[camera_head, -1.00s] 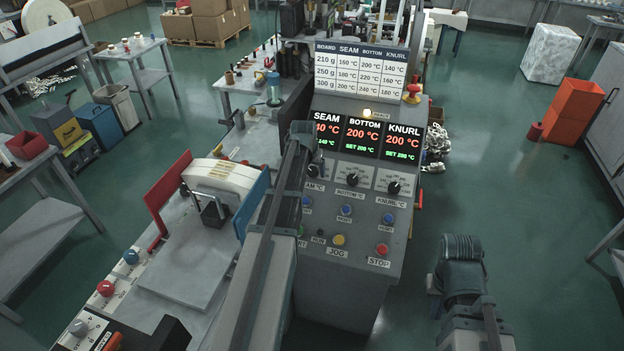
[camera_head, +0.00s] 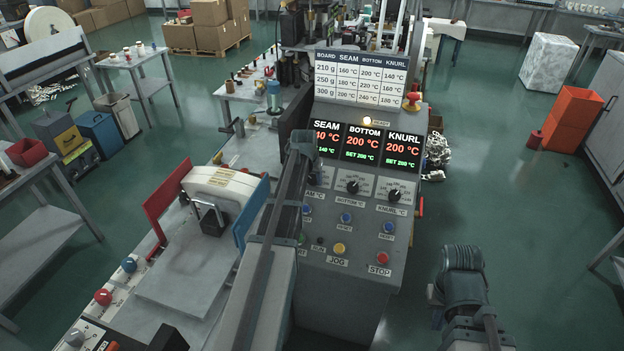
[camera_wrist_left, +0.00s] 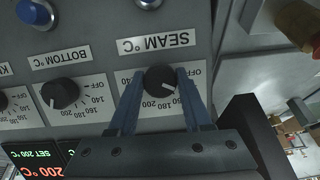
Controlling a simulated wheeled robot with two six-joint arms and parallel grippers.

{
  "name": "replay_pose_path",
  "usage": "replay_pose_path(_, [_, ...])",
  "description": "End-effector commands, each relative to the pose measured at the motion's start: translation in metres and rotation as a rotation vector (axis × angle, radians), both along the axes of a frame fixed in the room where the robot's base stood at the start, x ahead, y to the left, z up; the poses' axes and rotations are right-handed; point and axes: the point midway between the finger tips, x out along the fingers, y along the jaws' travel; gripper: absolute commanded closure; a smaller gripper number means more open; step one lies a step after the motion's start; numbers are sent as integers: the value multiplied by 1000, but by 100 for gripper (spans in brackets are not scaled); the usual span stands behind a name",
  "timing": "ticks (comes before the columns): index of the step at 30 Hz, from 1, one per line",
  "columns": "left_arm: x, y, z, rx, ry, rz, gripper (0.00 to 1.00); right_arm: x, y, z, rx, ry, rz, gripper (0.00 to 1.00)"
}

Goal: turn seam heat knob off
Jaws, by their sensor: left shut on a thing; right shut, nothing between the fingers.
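The seam heat knob (camera_wrist_left: 160,80) is black and round, on a white scale plate labelled SEAM °C, upside down in the left wrist view. Its white mark points to the lower right, towards the numbers beside OFF. My left gripper (camera_wrist_left: 163,84) has a blue-grey finger on each side of the knob and is shut on it. In the head view my left arm hides this knob. The seam display (camera_head: 326,138) is partly covered; its green set line reads 140 °C. My right gripper (camera_head: 437,296) is low at right, away from the panel, mostly hidden by its wrist.
The bottom knob (camera_head: 353,187) and knurl knob (camera_head: 395,195) sit right of the seam knob in the head view. Blue buttons, a yellow JOG button (camera_head: 339,248) and a red STOP button (camera_head: 383,258) lie below. Open floor lies right of the console.

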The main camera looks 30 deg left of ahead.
Motion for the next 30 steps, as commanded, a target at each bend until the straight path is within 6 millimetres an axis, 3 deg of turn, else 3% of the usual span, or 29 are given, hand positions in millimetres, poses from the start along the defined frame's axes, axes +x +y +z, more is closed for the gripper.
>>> replay_pose_path(30, [-1,0,-1,-285,-66,406,100,0,0,-4,0,0,0,100])
